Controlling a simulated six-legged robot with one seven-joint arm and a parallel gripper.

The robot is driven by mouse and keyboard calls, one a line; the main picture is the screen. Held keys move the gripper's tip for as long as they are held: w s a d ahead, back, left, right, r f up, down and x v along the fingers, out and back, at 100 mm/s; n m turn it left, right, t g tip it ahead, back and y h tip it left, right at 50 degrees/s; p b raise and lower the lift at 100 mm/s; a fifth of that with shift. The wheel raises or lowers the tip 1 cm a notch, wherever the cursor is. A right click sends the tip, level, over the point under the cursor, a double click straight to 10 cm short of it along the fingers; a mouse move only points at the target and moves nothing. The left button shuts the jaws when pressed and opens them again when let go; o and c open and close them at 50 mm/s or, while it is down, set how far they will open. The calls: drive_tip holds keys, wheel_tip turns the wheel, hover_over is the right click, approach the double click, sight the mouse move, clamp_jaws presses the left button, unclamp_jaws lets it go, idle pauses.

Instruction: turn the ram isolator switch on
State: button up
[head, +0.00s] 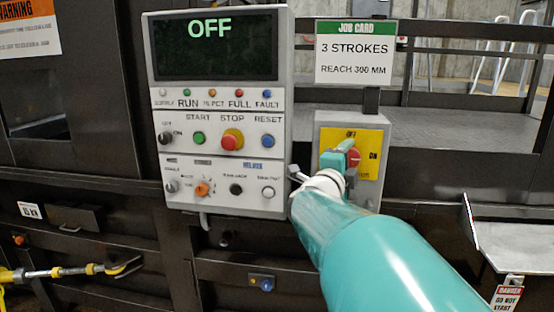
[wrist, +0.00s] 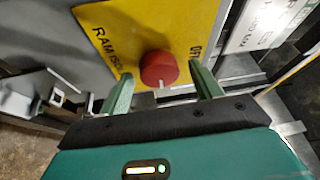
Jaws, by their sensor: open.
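The ram isolator switch is a red rotary knob (head: 354,158) on a yellow plate (head: 370,143) marked OFF at the top and ON at the right. The plate is on a grey box (head: 321,130) right of the control panel. In the wrist view the red knob (wrist: 159,69) has a white mark on its lower edge. My gripper (wrist: 163,90) is open, with one green finger on each side of the knob. I cannot tell whether the fingers touch it. In the head view my gripper (head: 342,153) and arm cover part of the knob and plate.
The control panel (head: 222,95) stands close on the left, its display reading OFF. A job card (head: 355,52) above the box says 3 strokes, reach 300 mm. A yellow bar with a hook (head: 70,271) is at the lower left. A grey ledge (head: 520,243) is at right.

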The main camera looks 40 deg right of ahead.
drive_tip(key=shift+a, duration=0.1)
drive_tip(key=v, duration=1.3)
drive_tip(key=shift+a, duration=0.3)
drive_tip(key=w+a+n+t+y, duration=0.6)
drive_tip(key=w+a+n+t, duration=0.2)
drive_tip(key=a+n, duration=0.15)
drive_tip(key=w+a+f+n+y, duration=0.2)
drive_tip(key=a+f+n+y, duration=0.4)
drive_tip(key=a+n+y, duration=0.45)
drive_tip(key=s+a+f+n+g+y, duration=0.1)
drive_tip(key=s+a+f+n+g, duration=0.2)
drive_tip(key=s+f+n+g, duration=0.1)
drive_tip(key=s+a+f+n+g, duration=0.4)
drive_tip(key=s+f+n, duration=0.3)
drive_tip(key=s+f, duration=0.2)
drive_tip(key=shift+s+g+y, duration=0.3)
drive_tip(key=shift+s+y, duration=0.05)
drive_tip(key=shift+a, duration=0.15)
